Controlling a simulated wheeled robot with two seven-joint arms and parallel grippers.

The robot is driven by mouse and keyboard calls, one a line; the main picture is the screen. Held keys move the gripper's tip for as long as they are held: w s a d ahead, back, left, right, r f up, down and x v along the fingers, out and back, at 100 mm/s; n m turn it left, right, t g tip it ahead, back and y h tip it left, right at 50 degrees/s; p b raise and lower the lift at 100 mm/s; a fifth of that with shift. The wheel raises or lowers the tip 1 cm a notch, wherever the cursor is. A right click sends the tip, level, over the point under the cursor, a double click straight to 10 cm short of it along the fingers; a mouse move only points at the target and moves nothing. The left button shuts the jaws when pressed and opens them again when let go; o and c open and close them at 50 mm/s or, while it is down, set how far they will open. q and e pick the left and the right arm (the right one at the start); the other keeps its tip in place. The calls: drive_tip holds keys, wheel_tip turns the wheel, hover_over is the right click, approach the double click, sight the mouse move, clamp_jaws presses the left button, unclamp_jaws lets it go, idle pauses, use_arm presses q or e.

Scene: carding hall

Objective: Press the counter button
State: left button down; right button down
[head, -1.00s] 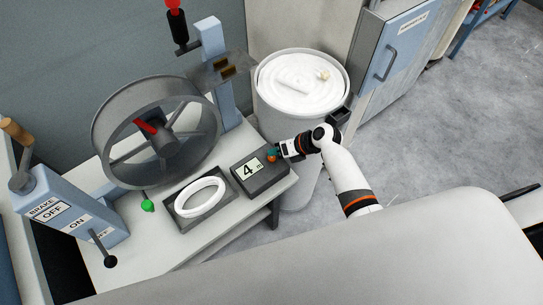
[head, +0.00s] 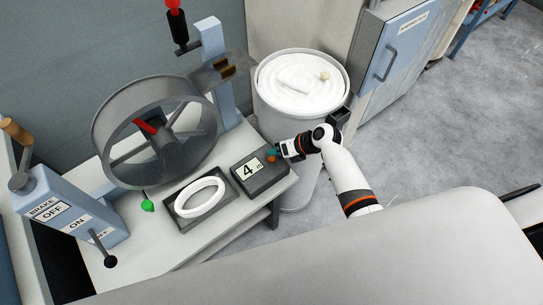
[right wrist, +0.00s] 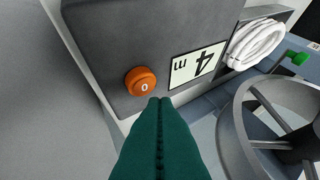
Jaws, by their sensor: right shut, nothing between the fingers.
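The counter (head: 249,186) is a dark grey box on the right end of the light bench, and its display reads 4 m. Its round orange button (right wrist: 140,81), marked 0, shows clearly in the right wrist view; the counter's face (right wrist: 200,20) is there too. My right gripper (head: 276,154) is shut and empty, with teal fingers. It is at the button's end of the counter. In the right wrist view its fingertips (right wrist: 160,101) appear just beside the button; I cannot tell whether they touch the counter. My left gripper is not in view.
A white coil (head: 201,196) lies in a dark tray left of the counter. A large grey spoked wheel (head: 103,135) stands behind it. A brake box (head: 60,205) is at the left. A drum (head: 262,100) of white material stands behind my right arm.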

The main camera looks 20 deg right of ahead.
drive_tip(key=shift+f, duration=0.1)
idle(0.3)
drive_tip(key=shift+f, duration=0.25)
drive_tip(key=shift+f, duration=0.5)
idle(0.8)
drive_tip(key=shift+r, duration=0.1)
drive_tip(key=shift+r+p, duration=0.75)
drive_tip(key=shift+p, duration=0.6)
drive_tip(key=shift+r, duration=0.1)
wheel_tip(320, 180, up, 5)
drive_tip(key=p, duration=0.6)
